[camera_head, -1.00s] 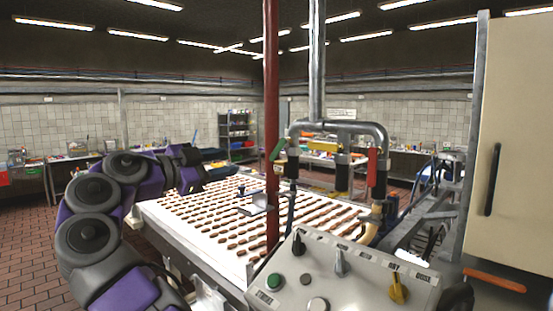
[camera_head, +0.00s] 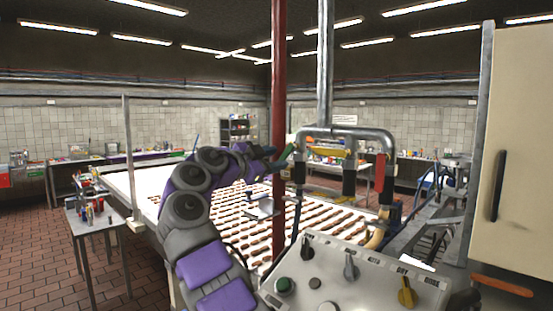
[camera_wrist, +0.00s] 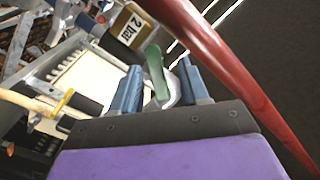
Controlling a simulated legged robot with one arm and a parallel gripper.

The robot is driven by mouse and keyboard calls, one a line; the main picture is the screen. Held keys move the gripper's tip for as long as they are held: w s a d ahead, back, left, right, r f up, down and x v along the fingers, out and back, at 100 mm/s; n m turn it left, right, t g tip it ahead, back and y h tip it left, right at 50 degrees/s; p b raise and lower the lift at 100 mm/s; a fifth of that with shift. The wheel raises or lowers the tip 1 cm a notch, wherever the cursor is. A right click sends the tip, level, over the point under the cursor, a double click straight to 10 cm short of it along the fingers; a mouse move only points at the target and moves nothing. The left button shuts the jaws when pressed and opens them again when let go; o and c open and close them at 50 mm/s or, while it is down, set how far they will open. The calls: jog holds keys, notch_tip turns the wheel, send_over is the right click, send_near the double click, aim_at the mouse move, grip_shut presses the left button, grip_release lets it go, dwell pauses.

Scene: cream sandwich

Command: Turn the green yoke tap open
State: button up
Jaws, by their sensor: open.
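The green tap handle (camera_wrist: 156,70) shows in the wrist view between the two blue fingers of my gripper (camera_wrist: 162,85), with a pale metal part beside it. My gripper is open around the lever's near end; I cannot tell whether a finger touches it. In the head view my gripper (camera_head: 284,155) reaches the left end of the steel yoke pipe (camera_head: 345,132), just past the red post. The green handle (camera_head: 291,138) is mostly hidden there by the gripper.
The red post (camera_head: 279,90) stands close by the gripper. A red handle (camera_head: 380,172) hangs at the yoke's right end. A control panel (camera_head: 330,270) with knobs is in front. The conveyor (camera_head: 120,185) with rows of brown pieces lies below.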

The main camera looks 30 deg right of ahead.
jog(key=shift+w, duration=0.1)
jog(key=shift+d, duration=0.8)
jog(key=shift+d+f, duration=0.1)
jog(key=shift+d, duration=0.3)
jog(key=shift+c, duration=0.4)
jog(key=shift+d, duration=0.15)
jog(key=shift+c, duration=1.5)
jog(key=shift+a, duration=0.6)
grip_shut()
